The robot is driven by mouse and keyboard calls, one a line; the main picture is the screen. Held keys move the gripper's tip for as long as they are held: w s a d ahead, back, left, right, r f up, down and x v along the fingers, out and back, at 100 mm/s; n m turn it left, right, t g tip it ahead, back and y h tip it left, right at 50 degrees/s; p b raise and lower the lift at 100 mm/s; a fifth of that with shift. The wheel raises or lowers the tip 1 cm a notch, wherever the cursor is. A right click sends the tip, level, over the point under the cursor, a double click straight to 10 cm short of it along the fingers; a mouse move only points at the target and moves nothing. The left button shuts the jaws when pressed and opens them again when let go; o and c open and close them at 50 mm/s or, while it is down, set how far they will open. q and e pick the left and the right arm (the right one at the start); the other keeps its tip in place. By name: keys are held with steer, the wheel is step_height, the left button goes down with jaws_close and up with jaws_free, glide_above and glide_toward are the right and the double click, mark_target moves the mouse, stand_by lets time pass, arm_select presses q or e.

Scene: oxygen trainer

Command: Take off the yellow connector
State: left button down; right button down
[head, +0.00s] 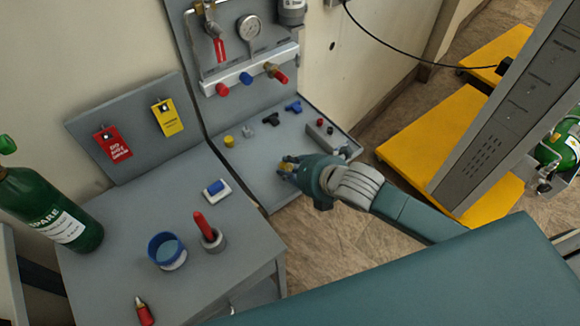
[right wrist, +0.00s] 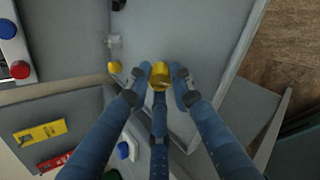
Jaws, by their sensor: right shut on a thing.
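My right gripper (head: 289,166) reaches in from the right over the grey shelf and is shut on a small yellow connector (right wrist: 160,74). In the right wrist view its fingers (right wrist: 160,82) close around the connector from both sides and below. In the head view only a bit of this yellow piece shows between the fingers. I cannot tell whether it touches the shelf. Another yellow piece (head: 229,141) stands on the shelf to the left of the gripper; it also shows in the right wrist view (right wrist: 115,67). My left gripper is not in view.
The wall panel carries a gauge (head: 249,29) and a white bar (head: 245,71) with red, blue and brass fittings. Black and blue pieces (head: 293,106) lie on the shelf (head: 262,172). The lower table holds a blue cup (head: 167,250), a red-handled tool (head: 203,226) and a green cylinder (head: 45,208).

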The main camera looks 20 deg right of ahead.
steer(key=shift+f, duration=0.3)
steer(key=c, duration=1.5)
jaws_free()
steer(key=shift+o, duration=0.2)
steer(key=v, duration=1.2)
